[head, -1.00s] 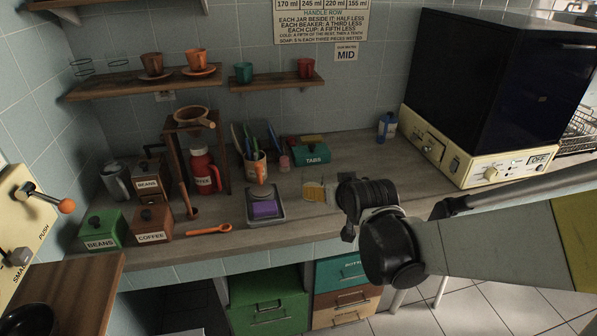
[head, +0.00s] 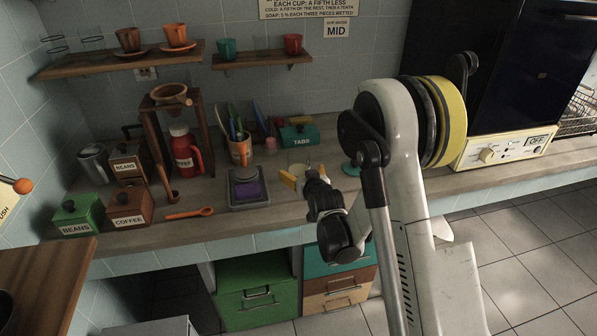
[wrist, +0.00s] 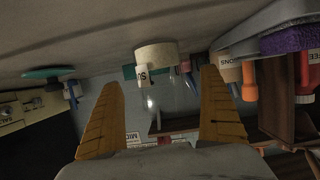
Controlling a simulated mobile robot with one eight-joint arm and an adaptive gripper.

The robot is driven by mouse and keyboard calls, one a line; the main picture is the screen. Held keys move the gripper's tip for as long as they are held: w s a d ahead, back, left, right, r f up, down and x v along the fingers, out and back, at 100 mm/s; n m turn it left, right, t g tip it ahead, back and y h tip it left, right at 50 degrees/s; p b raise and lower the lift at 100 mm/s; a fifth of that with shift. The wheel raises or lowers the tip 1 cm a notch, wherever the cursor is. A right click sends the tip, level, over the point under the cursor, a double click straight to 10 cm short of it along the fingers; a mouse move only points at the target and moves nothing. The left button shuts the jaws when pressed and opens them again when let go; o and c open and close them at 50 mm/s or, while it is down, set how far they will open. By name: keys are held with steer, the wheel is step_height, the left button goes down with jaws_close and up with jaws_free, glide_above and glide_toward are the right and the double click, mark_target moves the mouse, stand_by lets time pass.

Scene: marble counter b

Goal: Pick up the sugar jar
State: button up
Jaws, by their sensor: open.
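The sugar jar (wrist: 153,58) looks like clear glass with pale contents and a partly visible label starting "SU". It stands on the counter; the wrist view shows it upside down. In the head view the jar (head: 299,169) is small and partly hidden by my gripper (head: 290,178). In the wrist view my gripper (wrist: 160,80) is open, with one orange finger to each side of the jar in the picture. I see no contact, and the gap in depth is hard to judge.
Left of the gripper, a grey tray holds a purple sponge (head: 250,190). A mug of utensils (head: 240,150) and the teal TABS box (head: 299,136) stand behind. A teal disc (head: 351,168) lies to the right. The counter's front edge (head: 260,239) is below.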

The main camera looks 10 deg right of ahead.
mark_target(296, 155)
steer(key=b+x, duration=0.1)
steer(key=x, duration=0.1)
steer(key=b+x, duration=0.1)
steer(key=x, duration=0.2)
steer(key=shift+f, duration=0.35)
steer(key=c, duration=1.5)
steer(key=shift+r, duration=0.2)
steer(key=shift+r+p, duration=0.6)
steer(key=shift+r, duration=0.55)
step_height(296, 155, up, 2)
steer(key=shift+p, duration=0.55)
steer(key=s+d+r+p, duration=0.4)
steer(key=s+d+r, duration=0.2)
steer(key=d, duration=0.3)
steer(key=shift+s+r, duration=0.2)
steer(key=shift+s, duration=0.4)
